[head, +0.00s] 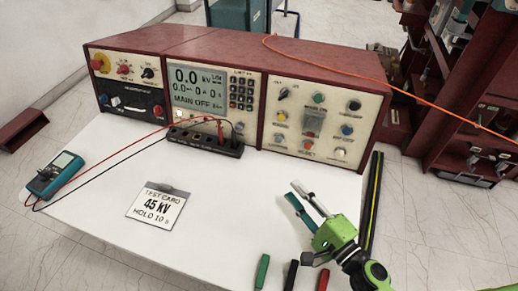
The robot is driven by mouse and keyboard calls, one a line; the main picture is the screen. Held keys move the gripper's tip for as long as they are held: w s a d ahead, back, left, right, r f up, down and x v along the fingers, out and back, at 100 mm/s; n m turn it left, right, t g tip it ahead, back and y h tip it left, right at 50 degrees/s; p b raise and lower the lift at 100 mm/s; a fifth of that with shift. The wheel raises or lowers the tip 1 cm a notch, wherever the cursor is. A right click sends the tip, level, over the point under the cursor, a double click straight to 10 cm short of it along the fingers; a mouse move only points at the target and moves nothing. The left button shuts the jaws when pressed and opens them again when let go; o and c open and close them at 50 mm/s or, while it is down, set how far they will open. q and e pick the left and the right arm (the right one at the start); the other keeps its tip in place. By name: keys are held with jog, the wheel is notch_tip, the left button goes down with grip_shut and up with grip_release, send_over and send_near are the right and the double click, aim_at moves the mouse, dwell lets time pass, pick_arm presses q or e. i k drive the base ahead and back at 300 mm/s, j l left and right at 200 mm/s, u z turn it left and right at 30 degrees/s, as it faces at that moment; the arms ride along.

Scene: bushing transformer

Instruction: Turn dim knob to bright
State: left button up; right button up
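The red-cased test console (195,42) stands at the back of the white table, its cream panels facing me. A small black knob (283,93) sits at the upper left of the right panel; its lettering is too small to read. Another black knob (147,73) is on the left panel. I cannot tell which knob is the dim one. My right gripper (292,190) is over the table's right part, in front of the right panel and clear of it. Its two fingers are apart with nothing between them. My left gripper is not in view.
The display (196,88) reads MAIN OFF. A black terminal block (205,140) with red and black leads lies before the console. A teal meter (55,174) and a 45 KV card (157,208) lie left. An orange cable (390,84) crosses the upper right. The mid-table is clear.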

aim_at(241, 125)
jog(key=k+l, duration=0.7)
jog(key=k, duration=0.15)
